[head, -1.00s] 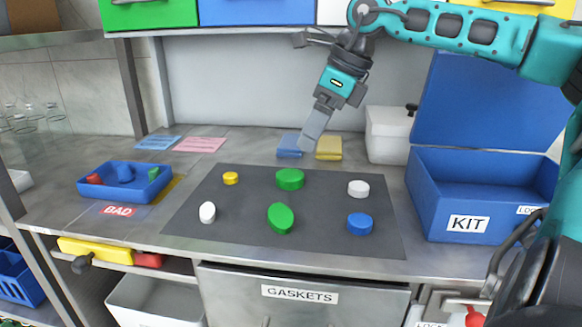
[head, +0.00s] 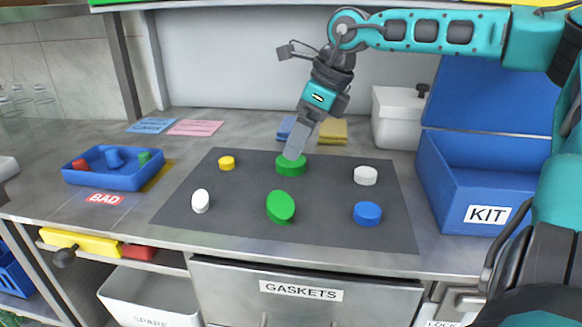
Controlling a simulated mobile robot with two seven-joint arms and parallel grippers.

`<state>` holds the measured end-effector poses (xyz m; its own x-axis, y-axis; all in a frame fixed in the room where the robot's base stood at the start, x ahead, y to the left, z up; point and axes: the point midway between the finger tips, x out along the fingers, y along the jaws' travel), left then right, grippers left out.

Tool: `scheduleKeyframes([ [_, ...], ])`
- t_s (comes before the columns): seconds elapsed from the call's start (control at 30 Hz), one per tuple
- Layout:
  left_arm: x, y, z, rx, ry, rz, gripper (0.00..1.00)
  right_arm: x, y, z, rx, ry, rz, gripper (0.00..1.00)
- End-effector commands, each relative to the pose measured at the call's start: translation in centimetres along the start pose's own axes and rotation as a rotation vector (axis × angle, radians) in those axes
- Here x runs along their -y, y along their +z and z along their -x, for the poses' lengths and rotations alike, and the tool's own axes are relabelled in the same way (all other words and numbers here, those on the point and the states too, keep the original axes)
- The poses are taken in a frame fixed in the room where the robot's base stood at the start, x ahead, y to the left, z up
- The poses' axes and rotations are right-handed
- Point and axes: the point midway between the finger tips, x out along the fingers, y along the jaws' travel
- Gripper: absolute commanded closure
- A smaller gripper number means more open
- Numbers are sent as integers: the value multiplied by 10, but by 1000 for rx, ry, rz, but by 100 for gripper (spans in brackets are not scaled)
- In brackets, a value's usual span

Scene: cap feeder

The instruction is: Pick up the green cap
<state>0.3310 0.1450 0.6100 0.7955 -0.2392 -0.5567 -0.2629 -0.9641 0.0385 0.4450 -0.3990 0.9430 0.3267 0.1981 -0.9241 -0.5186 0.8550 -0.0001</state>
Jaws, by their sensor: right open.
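A round green cap (head: 290,168) lies flat near the back edge of the dark mat (head: 325,222). A second green piece (head: 280,207), oval-looking and tilted, sits in front of it on the mat. My right gripper (head: 293,155) points down at the round green cap; its fingertips overlap the cap's top in the head view and hide part of it. It is open, with the fingers seen nearly edge-on. I cannot tell whether they touch the cap. My left gripper is not in view.
Also on the mat are a yellow cap (head: 227,163), a white oval piece (head: 200,201), a white cap (head: 365,175) and a blue cap (head: 367,213). A blue tray (head: 114,182) stands left by the BAD label; the blue KIT box (head: 470,180) stands right.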

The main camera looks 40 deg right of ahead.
Motion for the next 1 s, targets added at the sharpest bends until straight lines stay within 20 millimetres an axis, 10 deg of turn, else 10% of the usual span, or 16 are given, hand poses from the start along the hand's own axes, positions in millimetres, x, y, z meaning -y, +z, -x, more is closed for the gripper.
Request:
scheduleKeyframes([
  [0.67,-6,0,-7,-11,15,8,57,8,-4,-51,1,-1,-1,8],
  [1.0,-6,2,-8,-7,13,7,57,8,-4,-51,1,-1,-1,38],
])
